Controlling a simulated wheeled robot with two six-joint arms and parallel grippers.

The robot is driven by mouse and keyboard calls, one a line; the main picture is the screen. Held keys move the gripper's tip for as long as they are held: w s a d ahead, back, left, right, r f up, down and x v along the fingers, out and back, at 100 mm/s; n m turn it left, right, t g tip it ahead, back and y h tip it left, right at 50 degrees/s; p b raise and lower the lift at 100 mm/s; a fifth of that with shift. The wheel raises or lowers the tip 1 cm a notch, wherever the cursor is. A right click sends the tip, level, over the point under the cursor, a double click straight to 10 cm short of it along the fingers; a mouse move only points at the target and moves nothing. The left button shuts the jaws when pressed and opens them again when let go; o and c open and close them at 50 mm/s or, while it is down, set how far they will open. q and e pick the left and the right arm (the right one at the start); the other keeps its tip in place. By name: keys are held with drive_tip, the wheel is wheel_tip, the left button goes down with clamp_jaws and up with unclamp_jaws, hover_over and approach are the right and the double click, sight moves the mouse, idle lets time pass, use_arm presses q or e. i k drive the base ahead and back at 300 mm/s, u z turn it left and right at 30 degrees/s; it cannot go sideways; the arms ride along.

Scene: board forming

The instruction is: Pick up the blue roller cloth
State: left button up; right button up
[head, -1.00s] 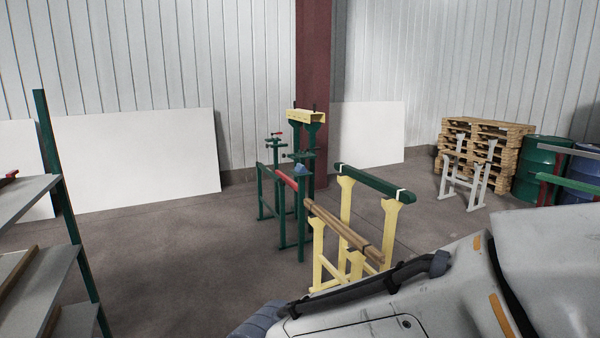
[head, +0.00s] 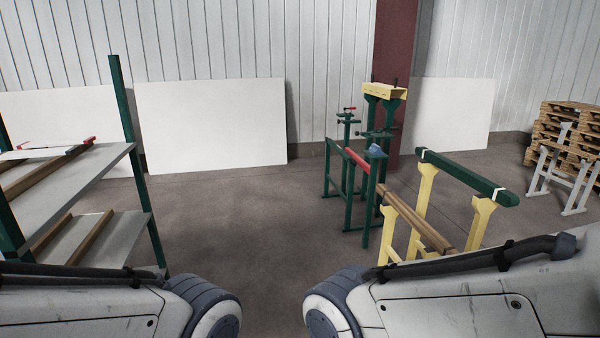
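A small blue bundle, which looks like the blue roller cloth (head: 376,151), sits on top of the near post of a green stand (head: 367,205), right of the middle. It is small at this distance, so its folds cannot be made out. A red roller or bar (head: 356,159) runs along the top of the same stand, next to the blue bundle. Only upper parts of my two arms show at the bottom of the picture. Neither gripper is in view.
Yellow trestles (head: 424,207) carrying a green beam (head: 465,177) and wooden bars (head: 417,219) stand right of the green stand. A grey shelf rack (head: 85,172) with boards is at left. White panels (head: 212,123) lean on the wall. The floor (head: 240,215) between is clear.

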sight(374, 149)
drive_tip(key=z, duration=0.05)
drive_tip(key=i, duration=1.95)
drive_tip(key=z, duration=0.35)
drive_tip(key=i, duration=3.35)
drive_tip(key=z, duration=0.1)
